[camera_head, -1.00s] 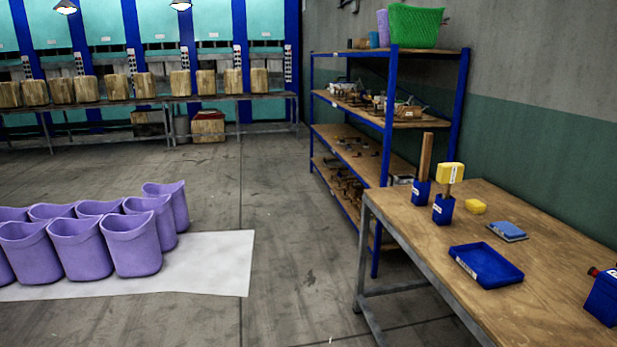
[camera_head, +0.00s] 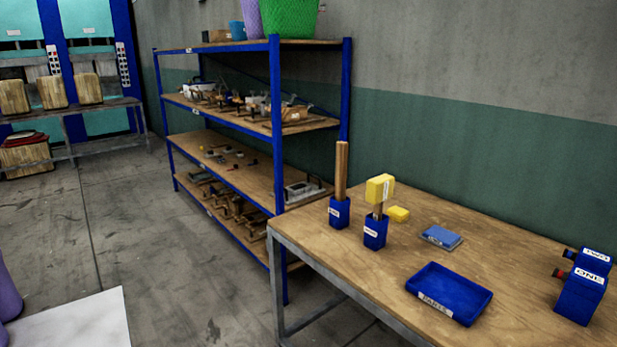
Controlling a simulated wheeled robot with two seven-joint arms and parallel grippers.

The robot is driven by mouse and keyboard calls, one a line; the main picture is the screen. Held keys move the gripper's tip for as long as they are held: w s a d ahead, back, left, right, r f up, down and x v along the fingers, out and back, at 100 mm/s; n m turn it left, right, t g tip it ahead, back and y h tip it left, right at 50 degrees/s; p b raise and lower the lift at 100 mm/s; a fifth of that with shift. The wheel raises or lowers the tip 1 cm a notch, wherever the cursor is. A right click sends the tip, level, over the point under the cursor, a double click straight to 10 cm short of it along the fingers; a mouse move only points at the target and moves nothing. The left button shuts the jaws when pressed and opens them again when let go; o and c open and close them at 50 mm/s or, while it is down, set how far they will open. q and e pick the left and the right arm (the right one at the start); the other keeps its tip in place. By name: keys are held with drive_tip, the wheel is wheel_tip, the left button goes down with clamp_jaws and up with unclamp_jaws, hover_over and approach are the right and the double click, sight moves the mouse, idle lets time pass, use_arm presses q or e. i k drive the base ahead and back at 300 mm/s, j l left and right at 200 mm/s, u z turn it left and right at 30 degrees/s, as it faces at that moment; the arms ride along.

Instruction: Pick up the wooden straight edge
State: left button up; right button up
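A wooden straight edge (camera_head: 341,171) appears to be the plain upright wooden bar standing in a blue holder (camera_head: 340,212) at the far left corner of the wooden table (camera_head: 360,267). Its lower end is hidden inside the holder. Beside it, a yellow-headed mallet (camera_head: 380,189) stands handle-down in a second blue holder (camera_head: 375,232). Neither of my grippers is in view.
On the table are a yellow block (camera_head: 398,214), a blue-topped pad (camera_head: 441,237), a blue parts tray (camera_head: 448,292) and a blue two-button box (camera_head: 583,286). A loaded blue-framed shelf (camera_head: 276,130) stands behind the table. Grey floor (camera_head: 170,270) is open to the left.

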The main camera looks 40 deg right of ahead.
sight(342, 148)
drive_tip(key=i, duration=1.8)
drive_tip(key=i+z, duration=0.3)
drive_tip(key=i+j+z, duration=0.3)
drive_tip(key=i, duration=0.15)
drive_tip(key=i+j+z, duration=0.15)
drive_tip(key=i+z, duration=0.15)
drive_tip(key=i, duration=0.1)
